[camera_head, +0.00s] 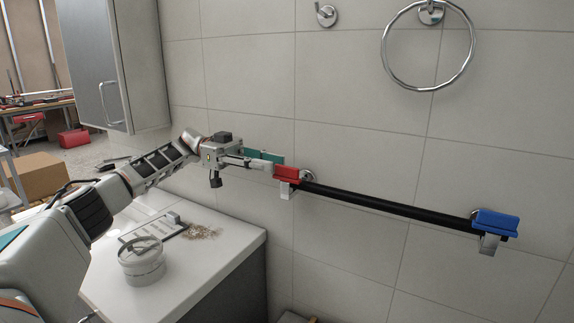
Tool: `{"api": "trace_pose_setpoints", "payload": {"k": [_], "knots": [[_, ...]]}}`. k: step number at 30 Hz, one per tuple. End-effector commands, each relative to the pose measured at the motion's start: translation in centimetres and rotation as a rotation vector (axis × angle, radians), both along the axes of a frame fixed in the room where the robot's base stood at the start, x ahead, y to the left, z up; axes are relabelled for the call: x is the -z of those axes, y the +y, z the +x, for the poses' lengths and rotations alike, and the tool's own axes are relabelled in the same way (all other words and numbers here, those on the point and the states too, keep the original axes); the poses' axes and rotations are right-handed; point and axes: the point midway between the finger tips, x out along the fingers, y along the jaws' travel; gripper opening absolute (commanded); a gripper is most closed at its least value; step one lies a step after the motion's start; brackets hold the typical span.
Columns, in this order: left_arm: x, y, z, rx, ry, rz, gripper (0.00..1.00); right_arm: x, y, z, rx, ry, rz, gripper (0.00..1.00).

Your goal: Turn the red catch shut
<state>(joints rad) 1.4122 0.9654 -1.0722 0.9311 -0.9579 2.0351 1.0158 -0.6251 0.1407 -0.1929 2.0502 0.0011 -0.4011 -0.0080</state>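The red catch (287,174) sits at the left end of a black rail (385,206) on the tiled wall, with a small metal tab (286,191) below it. A blue catch (495,221) sits at the rail's right end. My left gripper (268,163) reaches in from the left, its fingertips right beside the red catch's left end. I cannot tell whether they touch it, or whether the fingers are open or shut. A teal piece (264,155) shows by the fingers. My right gripper is not in view.
A white counter (222,258) below the arm bears a round white tub (142,262) and a patch of brown crumbs (200,232). A towel ring (384,60) and a hook (326,15) are on the wall above. A grey cabinet (92,60) hangs at left.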

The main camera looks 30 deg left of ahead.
Motion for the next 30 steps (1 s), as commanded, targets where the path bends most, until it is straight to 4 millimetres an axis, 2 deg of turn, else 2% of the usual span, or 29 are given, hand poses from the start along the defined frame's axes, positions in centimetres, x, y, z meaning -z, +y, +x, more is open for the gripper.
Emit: {"api": "trace_pose_setpoints", "payload": {"k": [3,9,20,23,24,30], "knots": [[-0.3,-2.1,-0.1,0.004,-0.002,0.0,0.24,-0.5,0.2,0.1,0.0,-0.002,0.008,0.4],[0.0,-4.2,0.0,0.002,-0.001,0.0,0.24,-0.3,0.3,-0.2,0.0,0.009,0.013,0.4],[0.2,-4.9,0.0,0.001,0.002,-0.001,0.24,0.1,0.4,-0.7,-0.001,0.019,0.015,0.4],[0.2,-4.9,0.0,0.001,0.002,-0.001,0.03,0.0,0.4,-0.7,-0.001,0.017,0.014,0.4],[0.2,-4.9,0.0,0.001,0.002,-0.001,0.0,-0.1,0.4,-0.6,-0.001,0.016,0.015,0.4],[0.1,-4.9,0.0,0.0,0.001,-0.001,0.0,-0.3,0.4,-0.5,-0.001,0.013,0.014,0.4]]}}
